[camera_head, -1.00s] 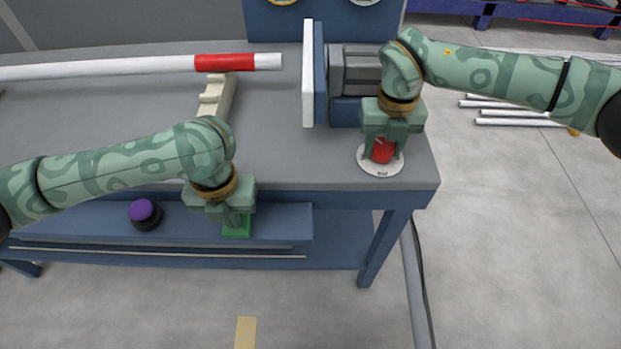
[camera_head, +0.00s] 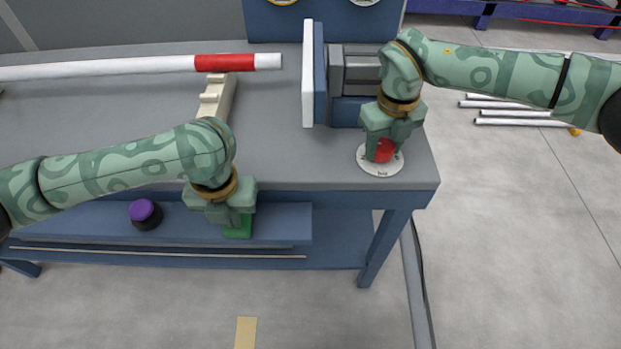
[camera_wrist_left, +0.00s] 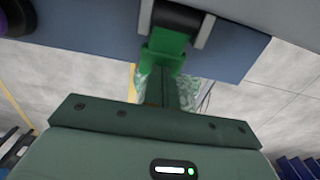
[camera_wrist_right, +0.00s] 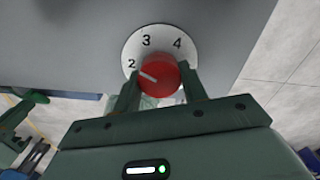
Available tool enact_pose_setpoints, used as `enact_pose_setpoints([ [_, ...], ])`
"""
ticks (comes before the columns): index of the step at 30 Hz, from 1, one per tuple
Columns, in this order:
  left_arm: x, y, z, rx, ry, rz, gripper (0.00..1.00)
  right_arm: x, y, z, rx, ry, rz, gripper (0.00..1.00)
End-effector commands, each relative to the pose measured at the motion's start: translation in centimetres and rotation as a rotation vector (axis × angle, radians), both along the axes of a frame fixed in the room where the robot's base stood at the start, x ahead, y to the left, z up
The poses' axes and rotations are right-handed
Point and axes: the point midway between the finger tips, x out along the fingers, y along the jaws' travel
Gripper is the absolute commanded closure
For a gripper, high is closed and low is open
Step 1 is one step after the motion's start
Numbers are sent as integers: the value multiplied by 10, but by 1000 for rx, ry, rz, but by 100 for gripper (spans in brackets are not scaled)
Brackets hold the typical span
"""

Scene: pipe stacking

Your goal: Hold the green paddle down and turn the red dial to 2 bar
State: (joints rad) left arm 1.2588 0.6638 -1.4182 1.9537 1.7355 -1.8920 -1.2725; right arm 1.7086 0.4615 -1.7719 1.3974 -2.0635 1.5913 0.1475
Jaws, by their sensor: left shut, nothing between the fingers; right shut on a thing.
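The red dial (camera_head: 384,151) stands on a round white numbered plate (camera_head: 380,169) at the bench's right front corner. My right gripper (camera_head: 380,152) is shut on the red dial, a finger on either side. In the right wrist view the dial (camera_wrist_right: 158,75) has a white mark pointing left, close to the 2 on the plate (camera_wrist_right: 146,42); 3 and 4 also show. The green paddle (camera_head: 237,229) is at the front shelf's edge. My left gripper (camera_head: 238,221) is shut and empty, its fingertips against the paddle, which also shows in the left wrist view (camera_wrist_left: 165,48).
A purple knob (camera_head: 146,212) sits on the front shelf (camera_head: 285,220), left of my left gripper. A white and red pipe (camera_head: 130,69) rests on a cream support (camera_head: 215,97). A white and blue upright plate (camera_head: 308,75) stands left of my right gripper.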

Motion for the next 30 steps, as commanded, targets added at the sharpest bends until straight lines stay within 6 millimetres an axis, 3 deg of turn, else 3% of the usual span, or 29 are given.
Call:
enact_pose_setpoints([
  [8,-3,0,-7,2,13,0,100,-1,2,-4,1,4,285,76],
  [16,-4,0,-7,2,15,-1,100,-1,2,-3,2,4,312,76],
  [21,-4,-1,-7,1,15,-1,100,-1,3,-3,3,4,424,76],
  [30,-2,0,25,1,7,-2,100,-1,2,-3,2,3,420,76],
])
